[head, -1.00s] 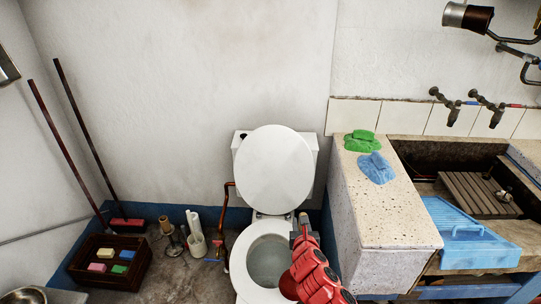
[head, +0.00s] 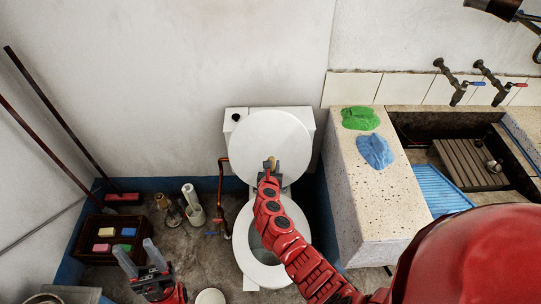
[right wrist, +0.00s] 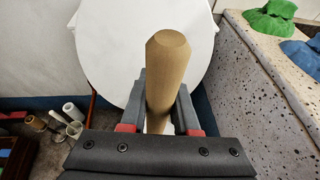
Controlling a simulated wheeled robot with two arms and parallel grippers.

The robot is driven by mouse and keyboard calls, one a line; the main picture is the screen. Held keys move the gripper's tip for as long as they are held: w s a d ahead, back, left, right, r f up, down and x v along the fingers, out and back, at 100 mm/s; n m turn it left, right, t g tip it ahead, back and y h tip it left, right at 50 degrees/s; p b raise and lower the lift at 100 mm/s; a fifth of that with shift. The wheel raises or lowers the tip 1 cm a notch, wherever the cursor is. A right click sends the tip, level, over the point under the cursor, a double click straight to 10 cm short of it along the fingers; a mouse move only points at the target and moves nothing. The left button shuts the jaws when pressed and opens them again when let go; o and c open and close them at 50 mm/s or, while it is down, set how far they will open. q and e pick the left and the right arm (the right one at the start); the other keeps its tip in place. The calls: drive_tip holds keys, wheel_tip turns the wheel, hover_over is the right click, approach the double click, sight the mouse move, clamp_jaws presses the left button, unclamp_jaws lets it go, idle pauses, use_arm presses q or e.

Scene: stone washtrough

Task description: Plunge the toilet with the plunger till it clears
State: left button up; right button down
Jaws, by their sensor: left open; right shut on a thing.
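The white toilet (head: 242,240) stands in the middle of the head view with its lid (head: 258,136) raised against the tank. My right gripper (head: 268,172) is in front of the lid, shut on the wooden handle of the plunger (head: 271,162). In the right wrist view the plunger handle (right wrist: 165,70) stands upright between the fingers (right wrist: 158,112), with the toilet lid (right wrist: 115,45) behind. The plunger's cup is hidden behind my arm, which also covers part of the bowl. My left gripper (head: 138,258) is open and empty, low and left of the toilet.
A stone counter (head: 385,200) with a green cloth (head: 360,118) and a blue cloth (head: 375,151) stands close on the right, beside a trough. A dark crate with sponges (head: 95,258), a brush holder (head: 196,215) and a red pipe (head: 222,200) are on the left.

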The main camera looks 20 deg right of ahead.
wheel_tip(320, 180, down, 21)
drive_tip(key=b, duration=2)
drive_tip(key=shift+r, duration=0.1)
drive_tip(key=shift+f+b, duration=0.45)
drive_tip(key=shift+f, duration=0.05)
drive_tip(key=shift+s+f+b, duration=0.1)
drive_tip(key=shift+f+b, duration=2.3)
drive_tip(key=shift+f, duration=0.7)
drive_tip(key=shift+r, duration=0.15)
